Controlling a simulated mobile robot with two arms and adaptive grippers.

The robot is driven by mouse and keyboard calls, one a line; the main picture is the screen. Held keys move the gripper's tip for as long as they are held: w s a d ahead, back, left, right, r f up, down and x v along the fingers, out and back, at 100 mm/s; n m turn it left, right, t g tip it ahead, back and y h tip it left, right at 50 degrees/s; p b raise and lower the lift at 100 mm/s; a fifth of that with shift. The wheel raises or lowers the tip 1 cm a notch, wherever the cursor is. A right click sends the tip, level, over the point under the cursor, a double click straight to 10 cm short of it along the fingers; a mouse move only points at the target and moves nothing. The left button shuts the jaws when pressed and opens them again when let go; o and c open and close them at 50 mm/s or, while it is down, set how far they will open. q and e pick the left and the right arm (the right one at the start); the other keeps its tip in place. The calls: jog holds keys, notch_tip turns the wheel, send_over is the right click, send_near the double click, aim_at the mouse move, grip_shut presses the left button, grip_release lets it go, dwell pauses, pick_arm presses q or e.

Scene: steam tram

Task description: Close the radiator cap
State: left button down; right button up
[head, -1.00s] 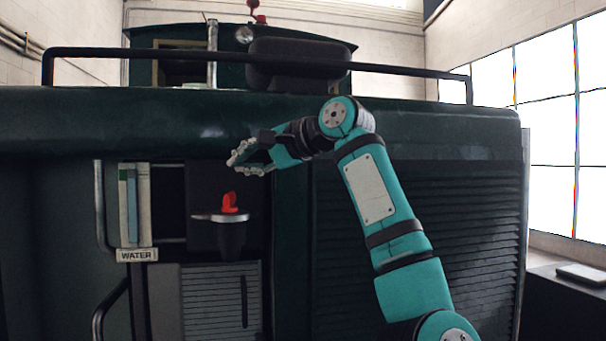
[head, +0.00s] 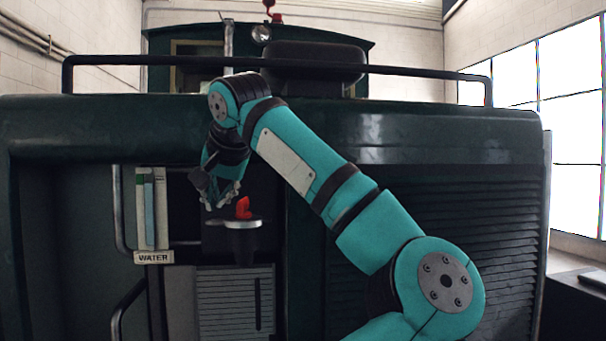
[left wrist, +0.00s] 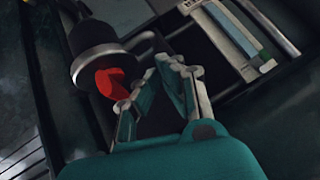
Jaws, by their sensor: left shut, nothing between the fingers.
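The red radiator cap (head: 243,208) stands up at the metal rim of a dark filler neck (head: 244,250), in a recess of the green tram front. In the left wrist view the red cap (left wrist: 112,83) shows at the end of the filler neck (left wrist: 92,42), left of the fingers. My left gripper (head: 222,198) is just left of the cap and slightly above it, pointing down. Its fingers (left wrist: 168,66) are shut with nothing between them. I see no clear contact with the cap. My right gripper is not in view.
A water gauge (head: 150,208) with a WATER label (head: 154,258) is left of the filler. A louvred panel (head: 235,300) lies below it. The hood edge (head: 420,130) overhangs the recess. A black handrail (head: 420,72) crosses above.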

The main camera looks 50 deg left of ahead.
pick_arm(q)
jog(key=shift+s+a+f+n+t+h, duration=0.15)
jog(key=shift+s+f+n+t+h, duration=0.15)
jog(key=shift+f+t, duration=0.35)
jog(key=shift+f, duration=0.1)
